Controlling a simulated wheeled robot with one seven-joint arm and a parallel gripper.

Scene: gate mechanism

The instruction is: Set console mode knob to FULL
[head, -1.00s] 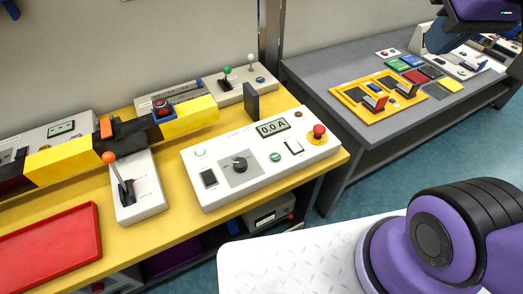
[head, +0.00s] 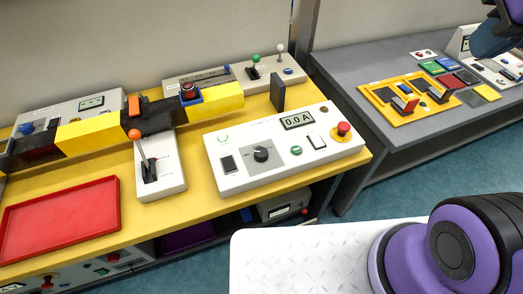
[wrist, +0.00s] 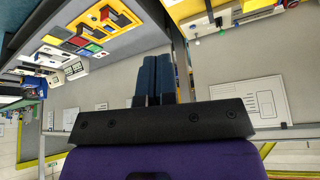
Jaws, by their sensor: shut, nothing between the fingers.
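The console (head: 285,150) is a white box on the yellow bench, with a display reading 0.0 A. Its black mode knob (head: 261,154) sits on a grey plate left of centre; its labels are too small to read. My gripper (wrist: 153,75) shows in the wrist view with its two blue fingers side by side, shut and empty. In the head view only part of it (head: 497,38) shows at the top right, far from the console and above the grey table. The wrist view does not clearly show the knob.
On the console are a red emergency button (head: 344,128) and a black switch (head: 228,164). A lever box (head: 160,180) with an orange-tipped lever and a yellow-black bar (head: 90,132) stand to its left. A red tray (head: 60,215) lies front left. A grey table (head: 390,150) stands right.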

